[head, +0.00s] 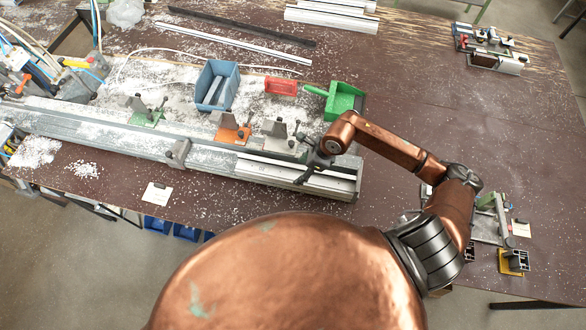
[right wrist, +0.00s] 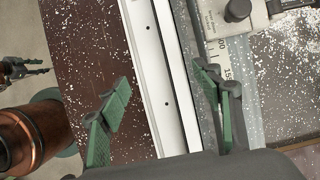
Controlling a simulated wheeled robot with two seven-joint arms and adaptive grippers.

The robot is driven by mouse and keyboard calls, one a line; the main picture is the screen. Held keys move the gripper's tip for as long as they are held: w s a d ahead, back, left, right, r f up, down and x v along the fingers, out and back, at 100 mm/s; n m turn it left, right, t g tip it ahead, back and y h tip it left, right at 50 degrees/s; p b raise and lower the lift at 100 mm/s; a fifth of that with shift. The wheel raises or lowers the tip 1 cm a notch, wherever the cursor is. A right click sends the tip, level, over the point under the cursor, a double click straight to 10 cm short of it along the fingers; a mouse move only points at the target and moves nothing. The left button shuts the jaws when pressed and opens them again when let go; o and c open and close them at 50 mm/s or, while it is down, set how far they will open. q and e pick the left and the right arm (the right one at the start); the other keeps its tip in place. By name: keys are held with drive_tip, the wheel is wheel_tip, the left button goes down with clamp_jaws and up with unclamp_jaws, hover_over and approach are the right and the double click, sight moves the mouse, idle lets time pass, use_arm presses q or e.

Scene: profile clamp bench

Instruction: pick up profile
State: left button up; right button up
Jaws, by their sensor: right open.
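A long pale metal profile (head: 270,171) lies along the right end of the grey rail near the bench's front edge. In the right wrist view the profile (right wrist: 142,50) runs lengthwise with small dark holes in it. My right gripper (head: 312,169) is over the profile in the head view. Its green-padded fingers (right wrist: 165,103) are open, one on each side of the profile in the right wrist view. I cannot tell whether they touch it. A dark gripper, apparently my left one (right wrist: 25,70), shows small at the left edge of the right wrist view, its opening unclear.
A grey clamp (head: 178,152) sits on the rail to the left. Behind it are an orange clamp (head: 232,130), a blue bin (head: 215,86), a red tray (head: 281,86) and a green dustpan (head: 343,100). Shavings litter the bench. The bench's right part (head: 430,105) is largely clear.

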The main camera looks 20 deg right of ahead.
sight(295, 174)
drive_tip(key=shift+a+f, duration=0.2)
drive_tip(key=shift+f, duration=0.15)
drive_tip(key=p+x, duration=0.1)
drive_tip(key=x, duration=0.3)
drive_tip(key=shift+w+a+f+p, duration=0.15)
drive_tip(key=shift+w+p, duration=0.1)
drive_tip(key=shift+p, duration=0.15)
drive_tip(key=shift+f, duration=0.25)
drive_tip(key=shift+c, duration=0.2)
drive_tip(key=c, duration=0.5)
use_arm(q)
drive_tip(key=shift+w+a+r, duration=0.1)
drive_tip(key=shift+w+r, duration=0.15)
drive_tip(key=shift+r, duration=0.25)
drive_tip(key=shift+w+r, duration=0.25)
drive_tip(key=shift+r, duration=0.25)
use_arm(e)
clamp_jaws()
drive_tip(key=shift+a+r, duration=0.1)
